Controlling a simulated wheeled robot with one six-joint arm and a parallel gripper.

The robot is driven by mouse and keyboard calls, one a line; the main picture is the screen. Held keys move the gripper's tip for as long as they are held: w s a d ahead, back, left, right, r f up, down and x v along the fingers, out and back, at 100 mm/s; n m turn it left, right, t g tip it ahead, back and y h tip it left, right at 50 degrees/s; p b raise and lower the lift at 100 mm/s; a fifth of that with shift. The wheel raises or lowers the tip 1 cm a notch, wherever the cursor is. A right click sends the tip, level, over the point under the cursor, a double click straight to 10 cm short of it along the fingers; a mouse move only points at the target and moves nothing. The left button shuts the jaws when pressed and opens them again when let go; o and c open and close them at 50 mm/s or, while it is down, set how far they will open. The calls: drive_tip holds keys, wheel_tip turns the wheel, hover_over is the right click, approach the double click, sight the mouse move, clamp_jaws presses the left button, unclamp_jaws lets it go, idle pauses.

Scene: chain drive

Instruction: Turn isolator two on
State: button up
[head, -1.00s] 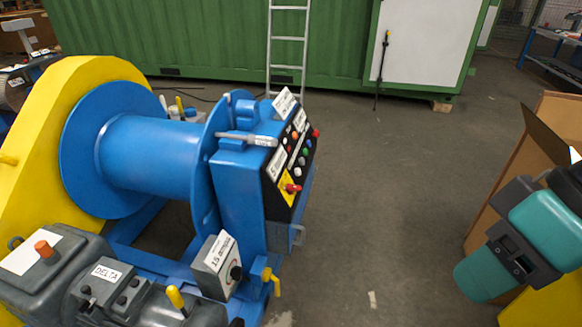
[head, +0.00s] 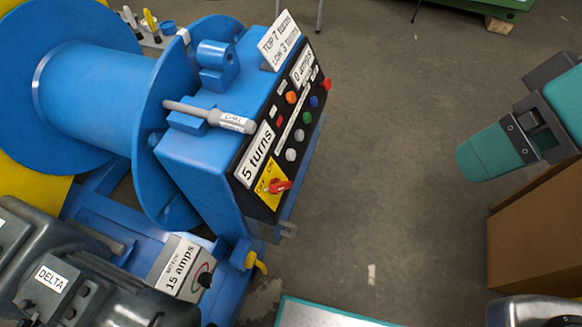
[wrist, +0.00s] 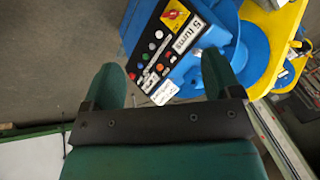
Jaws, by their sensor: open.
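A red rotary switch handle (head: 279,186) sits on a yellow plate at the lower end of the black control panel (head: 243,172) on the blue winch. It lies across the plate, pointing right in the head view; the plate's lettering is too small to read. The yellow plate with its red handle also shows in the wrist view (wrist: 176,17), at the top. My gripper (wrist: 163,82) is open and empty, its two teal fingers well apart. It is clear of the switch.
The panel has several coloured buttons and a "5 turns" display (head: 255,154). A grey tool (head: 210,117) lies on top of the blue housing (head: 200,160). A "15 amps" box (head: 178,268) stands below. A cardboard box (head: 537,232) is at the right. Floor between is clear.

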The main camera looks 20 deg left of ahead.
sight(286, 187)
drive_tip(key=shift+o, duration=0.5)
drive_tip(key=w+a+f+y+b, duration=0.2)
drive_tip(key=w+a+f+b, duration=0.1)
drive_tip(key=f+b, duration=0.4)
drive_tip(key=w+a+f+n+y+b, duration=0.1)
drive_tip(key=w+a+f+y+b, duration=0.1)
drive_tip(key=w+a+f+b, duration=0.2)
drive_tip(key=w+a+f+y+b, duration=0.3)
drive_tip(key=f+b, duration=0.7)
drive_tip(key=f, duration=0.8)
drive_tip(key=shift+w+a+n+g, duration=0.3)
drive_tip(key=shift+w+a+g, duration=0.1)
drive_tip(key=shift+a, duration=0.1)
drive_tip(key=b+x, duration=0.2)
drive_tip(key=x, duration=1.5)
drive_tip(key=shift+a+f, duration=0.1)
drive_tip(key=shift+a, duration=0.1)
drive_tip(key=c, duration=0.9)
